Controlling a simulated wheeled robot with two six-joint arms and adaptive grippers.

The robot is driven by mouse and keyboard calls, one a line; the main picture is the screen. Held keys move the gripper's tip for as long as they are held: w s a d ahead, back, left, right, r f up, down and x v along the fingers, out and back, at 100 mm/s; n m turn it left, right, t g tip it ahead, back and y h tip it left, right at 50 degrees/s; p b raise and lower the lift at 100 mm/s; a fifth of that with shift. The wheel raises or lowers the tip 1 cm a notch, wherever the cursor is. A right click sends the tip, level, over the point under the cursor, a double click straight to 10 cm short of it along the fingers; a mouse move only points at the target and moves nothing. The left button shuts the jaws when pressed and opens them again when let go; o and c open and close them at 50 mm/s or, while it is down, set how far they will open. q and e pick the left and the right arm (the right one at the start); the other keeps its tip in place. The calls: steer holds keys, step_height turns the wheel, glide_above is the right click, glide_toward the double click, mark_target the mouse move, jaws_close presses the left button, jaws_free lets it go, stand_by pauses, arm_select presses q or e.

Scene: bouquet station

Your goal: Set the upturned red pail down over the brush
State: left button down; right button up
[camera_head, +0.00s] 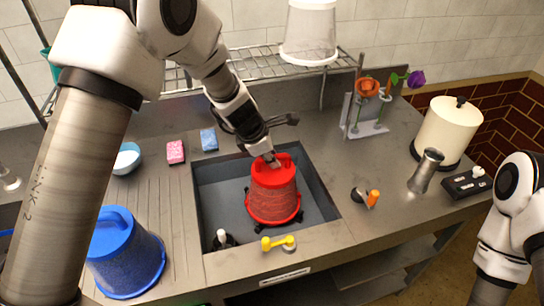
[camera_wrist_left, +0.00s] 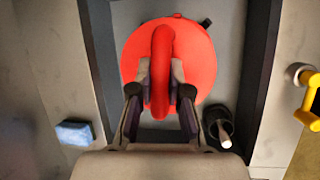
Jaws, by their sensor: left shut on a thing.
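The upturned red pail (camera_head: 273,195) is upright in the sink area, its closed end up. My left gripper (camera_head: 268,158) is shut on the red loop handle on top of the pail. In the left wrist view the gripper (camera_wrist_left: 160,95) straddles this loop over the round red pail (camera_wrist_left: 195,55). A dark, white-tipped thing (camera_head: 222,238), perhaps the brush, stands beside the pail at the sink's front left corner, apart from it. Dark bits show around the pail's rim; what is under it is hidden. I cannot tell whether the rim touches the bottom. My right gripper is out of view.
The sink's (camera_head: 225,190) walls surround the pail. A yellow-handled piece (camera_head: 278,243) sits on the front edge. A blue pail (camera_head: 125,255) stands left; pink (camera_head: 175,152) and blue (camera_head: 209,139) sponges lie behind. A wire shelf (camera_head: 255,65) holds a white pail (camera_head: 309,35).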

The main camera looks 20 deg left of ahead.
arm_select(q)
steer(key=shift+f+b, duration=0.3)
steer(key=shift+f, duration=0.2)
steer(key=c, duration=1)
jaws_free()
steer(key=shift+c, duration=0.2)
steer(key=v, duration=1.2)
